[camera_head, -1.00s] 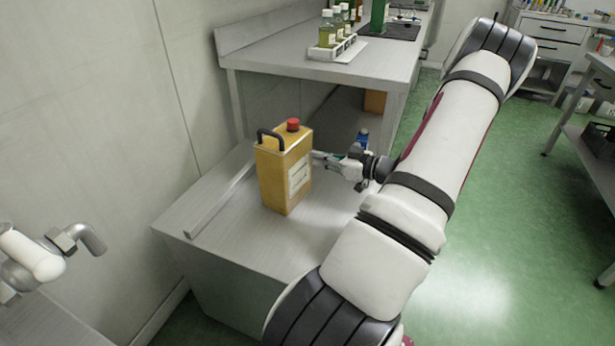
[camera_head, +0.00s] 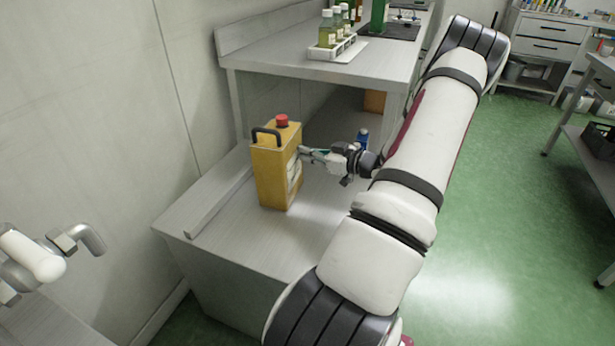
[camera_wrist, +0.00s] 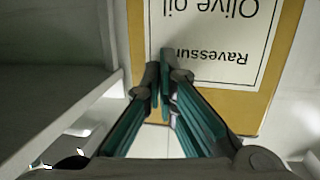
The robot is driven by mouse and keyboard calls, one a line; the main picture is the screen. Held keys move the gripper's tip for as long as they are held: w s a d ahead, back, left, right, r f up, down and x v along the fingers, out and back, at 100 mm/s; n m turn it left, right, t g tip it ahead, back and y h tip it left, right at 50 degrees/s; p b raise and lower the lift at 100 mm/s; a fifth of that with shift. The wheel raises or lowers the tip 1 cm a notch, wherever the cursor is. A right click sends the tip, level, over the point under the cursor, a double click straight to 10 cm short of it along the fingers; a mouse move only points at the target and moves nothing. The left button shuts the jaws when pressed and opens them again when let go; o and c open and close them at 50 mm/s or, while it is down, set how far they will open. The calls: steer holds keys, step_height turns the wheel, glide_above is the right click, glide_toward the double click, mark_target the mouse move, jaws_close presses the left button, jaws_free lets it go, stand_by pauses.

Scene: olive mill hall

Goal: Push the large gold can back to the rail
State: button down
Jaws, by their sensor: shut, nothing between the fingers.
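The large gold can (camera_head: 272,172) stands upright on the low steel bench, with a red cap and a dark handle on top. The rail (camera_head: 219,200) is a raised metal bar along the bench's wall side, left of the can. A strip of bench shows between can and rail at the front. My gripper (camera_head: 303,153) is shut and empty at the can's right, labelled side, its tips at or very near it. In the wrist view, the shut fingertips (camera_wrist: 163,75) are in front of the can's white label (camera_wrist: 215,40), which reads upside down. Exact contact is hard to tell.
A higher steel table (camera_head: 350,68) behind holds a white rack of bottles (camera_head: 336,45). A small blue-capped item (camera_head: 363,136) stands behind my gripper. The bench front (camera_head: 265,240) is clear. A pipe fitting (camera_head: 75,240) is at the lower left.

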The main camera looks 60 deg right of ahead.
steer(key=w, duration=0.6)
stand_by(0.8)
steer(key=shift+d, duration=0.1)
steer(key=s+p, duration=0.2)
steer(key=s, duration=0.5)
steer(key=shift+p, duration=0.35)
